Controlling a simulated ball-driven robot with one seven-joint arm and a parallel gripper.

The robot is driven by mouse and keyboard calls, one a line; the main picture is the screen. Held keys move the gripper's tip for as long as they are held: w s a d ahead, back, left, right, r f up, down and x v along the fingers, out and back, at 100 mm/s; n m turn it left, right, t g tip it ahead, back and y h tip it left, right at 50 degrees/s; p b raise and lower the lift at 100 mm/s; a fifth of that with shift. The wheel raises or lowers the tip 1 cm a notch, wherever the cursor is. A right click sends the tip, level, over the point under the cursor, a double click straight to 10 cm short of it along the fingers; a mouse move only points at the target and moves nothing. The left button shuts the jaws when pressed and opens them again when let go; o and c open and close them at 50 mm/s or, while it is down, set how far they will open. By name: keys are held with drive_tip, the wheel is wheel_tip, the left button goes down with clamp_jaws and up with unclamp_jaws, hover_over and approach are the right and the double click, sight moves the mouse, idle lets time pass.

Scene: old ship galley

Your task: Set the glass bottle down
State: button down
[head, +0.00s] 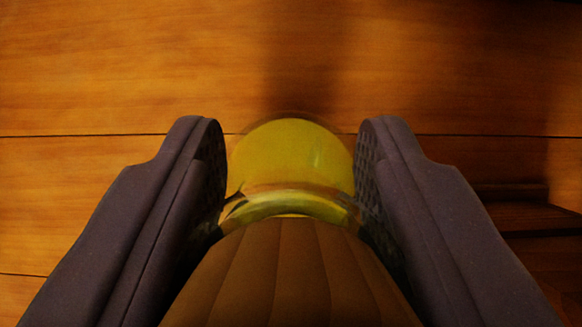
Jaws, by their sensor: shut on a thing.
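The glass bottle (291,157) is yellow-green and see-through, and shows in the middle of the head view. My gripper (290,150) is shut on it, with one dark padded finger on its left side and one on its right. A brown ribbed shape (288,275) in front covers the near part of the bottle; I cannot tell whether it belongs to the bottle or to my gripper. Whether the bottle touches the wood below it cannot be told from this view.
A surface of orange-brown wooden planks (120,70) fills the background, with dark seams between boards. A dark shadow falls on it beyond the bottle. At the right edge is a darker wooden ledge or step (530,215). The planks left and beyond look bare.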

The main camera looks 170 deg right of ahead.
drive_tip(key=shift+r, duration=0.1)
drive_tip(key=c, duration=0.6)
unclamp_jaws()
